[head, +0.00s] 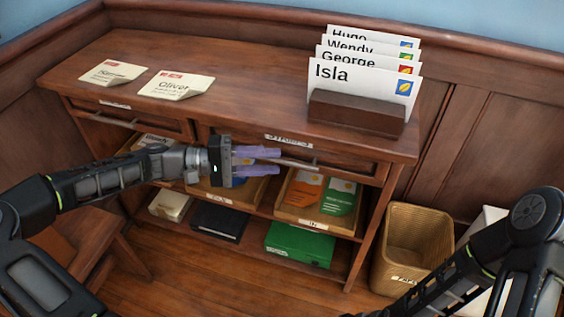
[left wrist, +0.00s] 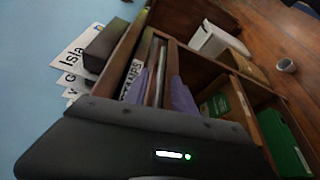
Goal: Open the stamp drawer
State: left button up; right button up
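The stamp drawer (head: 345,166) is in the right half of the desk's front, under a STAMPS label (head: 288,140). It looks shut. Its bar handle (head: 302,164) runs along the front; in the left wrist view the handle (left wrist: 161,74) shows beside the STAMPS label (left wrist: 133,80). My left gripper (head: 277,161) is at the left part of the handle, its purple fingers apart. In the left wrist view the fingers (left wrist: 162,95) lie on either side of the handle, with gaps visible. Contact cannot be told. My right gripper is outside the views.
A wooden holder (head: 356,114) with name envelopes (head: 362,84) stands on the desktop (head: 240,92), with two envelopes further left. Open trays (head: 302,220) sit on the shelf below the drawer. A wicker basket (head: 408,270) stands right of the desk, a stool (head: 85,245) at left.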

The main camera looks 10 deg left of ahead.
aim_at(282, 160)
pick_arm(q)
jog(key=shift+x, duration=1.7)
jog(key=shift+c, duration=0.3)
grip_shut()
